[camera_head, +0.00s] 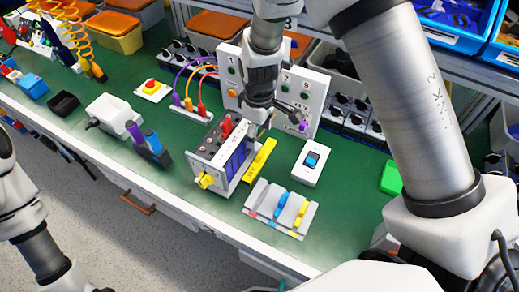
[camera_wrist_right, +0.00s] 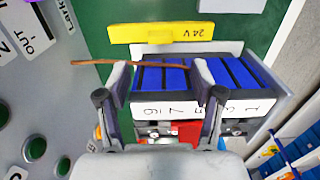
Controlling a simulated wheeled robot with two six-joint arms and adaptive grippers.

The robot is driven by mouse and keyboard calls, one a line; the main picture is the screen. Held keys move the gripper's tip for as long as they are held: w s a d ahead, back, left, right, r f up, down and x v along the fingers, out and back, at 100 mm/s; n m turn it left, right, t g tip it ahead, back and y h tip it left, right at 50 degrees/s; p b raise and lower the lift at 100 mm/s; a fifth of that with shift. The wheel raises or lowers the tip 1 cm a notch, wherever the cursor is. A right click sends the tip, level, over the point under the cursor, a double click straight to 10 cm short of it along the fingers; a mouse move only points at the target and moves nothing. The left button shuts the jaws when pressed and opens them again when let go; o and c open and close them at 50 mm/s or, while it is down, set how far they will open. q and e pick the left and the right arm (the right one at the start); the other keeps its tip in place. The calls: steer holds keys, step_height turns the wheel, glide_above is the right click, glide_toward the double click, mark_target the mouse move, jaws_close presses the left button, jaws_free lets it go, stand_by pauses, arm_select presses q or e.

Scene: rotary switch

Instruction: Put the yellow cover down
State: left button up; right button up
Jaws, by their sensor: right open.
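The yellow cover (camera_head: 262,160) is a long narrow piece beside the right side of a grey box (camera_head: 228,165) with dark blue panels. It appears to lie on the green bench top. In the right wrist view the yellow cover (camera_wrist_right: 160,33), marked "24V", is beyond the blue panels and apart from my fingers. My right gripper (camera_head: 252,137) is above the box, near the cover's far end. Its two fingers are spread over the blue panels in the right wrist view (camera_wrist_right: 160,82), with no cover between them. My left arm shows at the lower left, but its gripper is out of frame.
A white rocker-switch block (camera_head: 311,160) and a tray with blue and yellow levers (camera_head: 280,208) stand right of the box. A panel with buttons (camera_head: 302,95) rises behind. A thin brown wire (camera_wrist_right: 90,63) crosses near my fingers. Green bench (camera_head: 350,205) is clear at right.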

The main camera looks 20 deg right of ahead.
mark_target(262, 154)
steer(key=f, duration=0.5)
steer(key=f+p, duration=0.1)
steer(key=f, duration=0.2)
steer(key=shift+s+d, duration=0.2)
steer(key=shift+s, duration=0.1)
steer(key=shift+d, duration=0.1)
steer(key=shift+c, duration=1)
steer(key=c, duration=1)
steer(key=shift+r, duration=0.1)
